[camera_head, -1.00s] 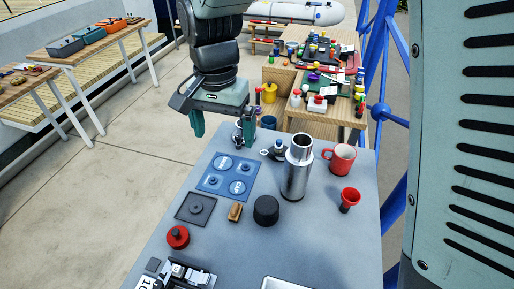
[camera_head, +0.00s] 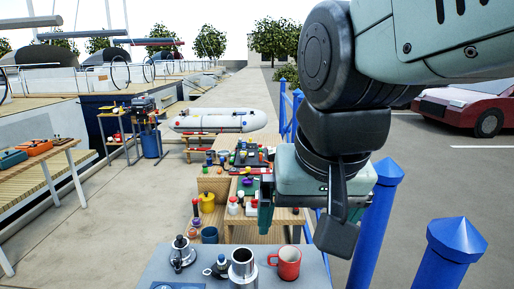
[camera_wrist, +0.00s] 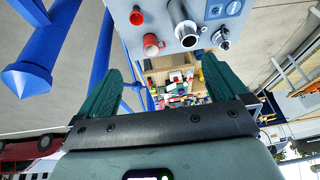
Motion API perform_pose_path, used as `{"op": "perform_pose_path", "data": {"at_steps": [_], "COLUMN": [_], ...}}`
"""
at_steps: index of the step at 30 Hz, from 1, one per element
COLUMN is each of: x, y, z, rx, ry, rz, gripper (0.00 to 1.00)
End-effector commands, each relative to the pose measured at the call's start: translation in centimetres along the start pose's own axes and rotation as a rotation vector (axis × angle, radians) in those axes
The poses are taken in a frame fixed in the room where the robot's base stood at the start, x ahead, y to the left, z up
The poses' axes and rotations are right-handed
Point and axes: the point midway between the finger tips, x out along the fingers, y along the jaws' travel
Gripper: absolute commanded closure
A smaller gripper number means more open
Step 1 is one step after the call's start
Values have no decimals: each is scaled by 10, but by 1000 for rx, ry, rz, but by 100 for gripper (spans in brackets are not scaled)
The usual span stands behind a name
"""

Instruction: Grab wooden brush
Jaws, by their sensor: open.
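The wooden brush is in neither view now. A second ago it lay on the grey table, in front of the steel cylinder and beside a dark round lid. My gripper (camera_head: 300,222) is open and empty, raised beyond the table's far right side in the head view. Its two green fingers stand wide apart in the wrist view (camera_wrist: 162,68), with nothing between them but distant shelves. The grey table (camera_head: 208,262) shows only its far end in the head view.
A red mug (camera_head: 287,264), a steel cylinder (camera_head: 243,268) and a moka pot (camera_head: 181,254) stand on the table's far end. Blue railing posts (camera_head: 372,225) rise to the right. Wooden shelves (camera_head: 238,232) with many small items stand behind.

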Motion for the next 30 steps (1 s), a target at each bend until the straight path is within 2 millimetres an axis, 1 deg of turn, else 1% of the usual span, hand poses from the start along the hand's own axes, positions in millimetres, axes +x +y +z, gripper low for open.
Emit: {"op": "perform_pose_path", "data": {"at_steps": [1,3,6,8,12,13,15,20,21,28,30], "x": [-8,-13,-18,-19,-20,-19,-19,-20,-20,-19,-17], "y": [15,29,41,45,48,48,48,48,48,47,47], "z": [11,24,38,43,47,47,47,46,46,46,45], "rx": [6,-3,-15,-20,-26,-26,-26,-26,-26,-27,-41], "ry": [37,73,107,119,127,127,127,127,127,125,111], "rz": [11,25,42,49,55,55,54,54,54,54,59], "gripper": [0,0,0,0,0,3,14,36,38,38,38]}}
